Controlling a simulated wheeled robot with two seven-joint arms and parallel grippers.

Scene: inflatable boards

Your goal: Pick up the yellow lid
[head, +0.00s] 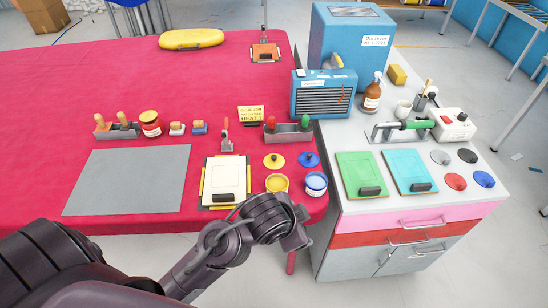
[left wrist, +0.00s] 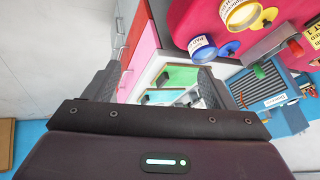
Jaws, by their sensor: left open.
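In the left wrist view the lid (left wrist: 269,14) shows at the top right beside the yellow pot (left wrist: 241,14). My left gripper (left wrist: 160,70) is open and empty, its fingers wide apart. In the head view my left gripper (head: 295,232) is at the table's front right edge, in front of the pots and apart from the lid; its fingertips are hard to make out there. My right gripper is not in view.
A blue lid (head: 308,160) and a blue pot (head: 316,182) stand right of the yellow ones. A grey tool holder (head: 288,137) is behind the lids. A clipboard (head: 226,181) lies left. A white-topped cabinet (head: 345,207) adjoins at right. Bare grey mat (head: 128,181) further left.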

